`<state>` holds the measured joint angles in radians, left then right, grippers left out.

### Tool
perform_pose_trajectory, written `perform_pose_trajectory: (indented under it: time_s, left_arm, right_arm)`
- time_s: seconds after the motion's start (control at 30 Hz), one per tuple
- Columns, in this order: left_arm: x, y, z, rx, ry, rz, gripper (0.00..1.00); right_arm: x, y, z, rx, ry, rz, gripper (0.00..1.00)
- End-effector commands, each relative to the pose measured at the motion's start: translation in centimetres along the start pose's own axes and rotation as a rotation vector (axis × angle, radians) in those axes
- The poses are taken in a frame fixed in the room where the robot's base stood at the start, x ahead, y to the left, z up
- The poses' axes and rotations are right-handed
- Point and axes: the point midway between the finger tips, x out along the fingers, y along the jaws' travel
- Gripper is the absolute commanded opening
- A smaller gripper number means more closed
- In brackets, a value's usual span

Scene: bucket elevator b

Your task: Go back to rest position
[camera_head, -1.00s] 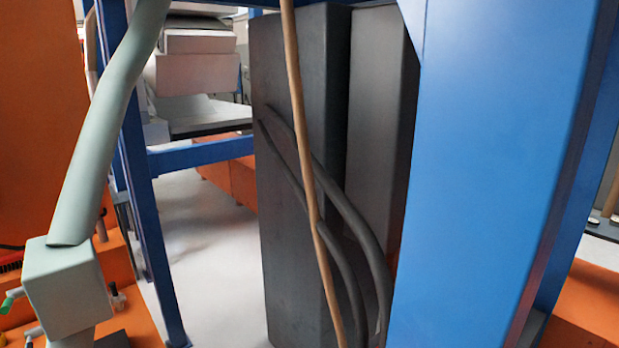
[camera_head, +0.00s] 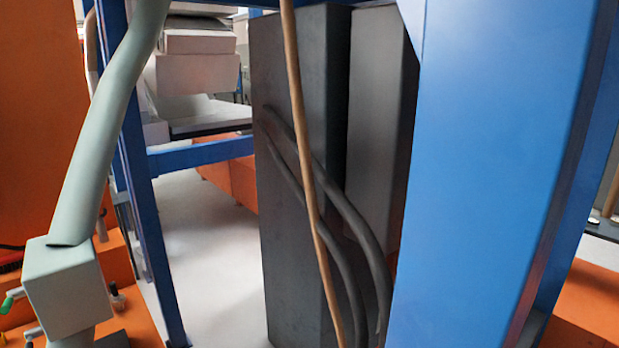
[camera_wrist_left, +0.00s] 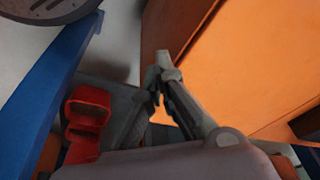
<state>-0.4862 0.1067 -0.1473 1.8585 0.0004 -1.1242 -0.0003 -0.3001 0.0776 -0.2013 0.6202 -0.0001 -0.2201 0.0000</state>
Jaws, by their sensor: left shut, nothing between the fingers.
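My left gripper (camera_wrist_left: 161,80) shows in the left wrist view. Its dark, narrow fingers come together at the tips, with nothing held between them. A red looped part (camera_wrist_left: 88,110) lies to the left of the fingers, apart from them. An orange surface (camera_wrist_left: 245,75) fills the right side of that view, behind and beside the fingertips. I see neither gripper in the head view, and my right gripper shows in no view.
In the head view, a wide blue post (camera_head: 500,150) stands close on the right. Dark grey cabinets (camera_head: 300,220) with curved hoses stand in the middle. A pale pipe and box (camera_head: 62,290) are at left. Light floor (camera_head: 205,250) shows between the blue frame and the cabinets.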

Motion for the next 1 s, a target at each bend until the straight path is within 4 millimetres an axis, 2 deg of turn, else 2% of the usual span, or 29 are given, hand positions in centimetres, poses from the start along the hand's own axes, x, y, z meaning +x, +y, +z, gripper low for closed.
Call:
perform_pose_trajectory:
  time_s: [0.03, 0.2, 0.3, 0.43, 0.6, 0.7, 0.83, 1.0]
  left_arm:
    - [2.4, 0.1, 1.3, 0.002, -0.02, 0.001, 0.0]
    - [9.4, 0.4, 6.2, 0.009, -0.055, 0.006, 0.0]
    - [12.8, 0.6, 9.9, 0.014, -0.078, 0.008, 0.0]
    - [16.2, 0.8, 15.2, 0.02, -0.105, 0.011, 0.0]
    - [18.4, 0.8, 21.1, 0.027, -0.133, 0.013, 0.0]
    - [18.9, 0.8, 23.4, 0.031, -0.141, 0.014, 0.0]
    - [19.0, 0.8, 24.7, 0.033, -0.146, 0.014, 0.0]
    - [19.0, 0.8, 24.9, 0.033, -0.146, 0.014, 0.0]
  right_arm:
    - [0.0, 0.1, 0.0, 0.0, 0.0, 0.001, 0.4]
    - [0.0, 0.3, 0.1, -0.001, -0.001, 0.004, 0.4]
    - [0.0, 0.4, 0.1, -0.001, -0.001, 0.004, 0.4]
    - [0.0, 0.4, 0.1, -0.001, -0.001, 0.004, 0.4]
    - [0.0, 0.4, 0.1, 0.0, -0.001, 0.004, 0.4]
    - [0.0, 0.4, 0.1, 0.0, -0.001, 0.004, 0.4]
    - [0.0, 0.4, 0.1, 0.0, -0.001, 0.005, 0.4]
    - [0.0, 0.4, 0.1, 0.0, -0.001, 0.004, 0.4]
